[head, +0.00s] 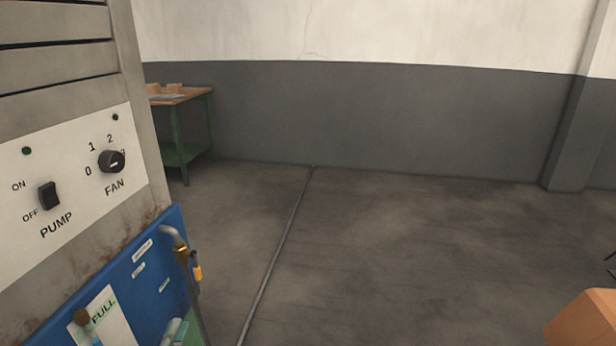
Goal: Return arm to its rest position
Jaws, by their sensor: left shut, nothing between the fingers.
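My right gripper is not in view.
A grey cabinet on the left carries a PUMP rocker switch (49,196) and a FAN knob (111,161). A green workbench (190,155) stands behind. A carton (585,322) is lower right. The middle floor is clear.

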